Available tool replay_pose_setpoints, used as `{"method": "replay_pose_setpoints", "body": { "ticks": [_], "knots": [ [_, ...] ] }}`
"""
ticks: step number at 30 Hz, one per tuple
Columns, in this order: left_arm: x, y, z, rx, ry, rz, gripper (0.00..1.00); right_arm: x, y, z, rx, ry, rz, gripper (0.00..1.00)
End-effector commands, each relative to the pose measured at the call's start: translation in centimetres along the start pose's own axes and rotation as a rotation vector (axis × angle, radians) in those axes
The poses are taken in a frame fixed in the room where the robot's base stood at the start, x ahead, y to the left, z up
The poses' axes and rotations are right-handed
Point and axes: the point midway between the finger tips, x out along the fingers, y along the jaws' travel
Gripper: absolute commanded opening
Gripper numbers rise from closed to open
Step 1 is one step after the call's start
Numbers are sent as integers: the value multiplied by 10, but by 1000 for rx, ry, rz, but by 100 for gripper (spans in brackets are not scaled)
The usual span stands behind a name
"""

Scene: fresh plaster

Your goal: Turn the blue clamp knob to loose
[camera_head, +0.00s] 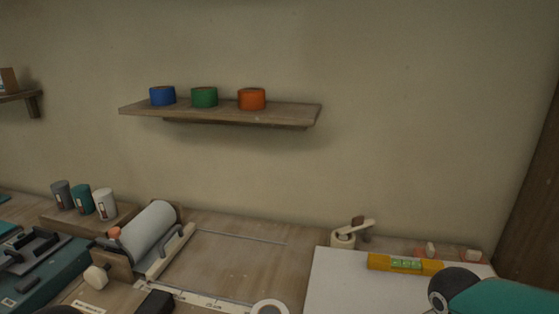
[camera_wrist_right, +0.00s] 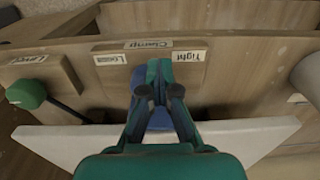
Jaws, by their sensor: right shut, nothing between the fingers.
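In the right wrist view, the blue clamp knob (camera_wrist_right: 160,119) is mostly hidden behind my right gripper (camera_wrist_right: 154,88). Blue shows between the fingers and just left of the fingertips. The gripper's teal fingers are shut, with their tips in front of the knob; I cannot tell whether they touch it. On the wooden front, a Clamp label (camera_wrist_right: 148,44) sits above, a Loose label (camera_wrist_right: 110,58) to the left and a Tight label (camera_wrist_right: 187,56) to the right, all lettered upside down. The knob's setting is hidden. My left gripper is not in view.
A green-headed lever (camera_wrist_right: 26,94) stands left of the knob, and a pale board edge (camera_wrist_right: 80,143) lies close below. In the head view, a yellow spirit level (camera_head: 404,264) rests on a white board (camera_head: 335,285). A shelf (camera_head: 225,113) holds blue, green and orange rolls.

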Motion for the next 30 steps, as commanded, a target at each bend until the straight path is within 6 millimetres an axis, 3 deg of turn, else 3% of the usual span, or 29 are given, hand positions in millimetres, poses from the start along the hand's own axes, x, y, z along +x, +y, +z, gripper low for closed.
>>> {"method": "replay_pose_setpoints", "body": {
  "ticks": [1,30],
  "knots": [
    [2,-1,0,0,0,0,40,10,-1,6,-5,-26,5,0],
    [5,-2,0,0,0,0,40,12,10,7,0,-29,9,0]
  ]
}}
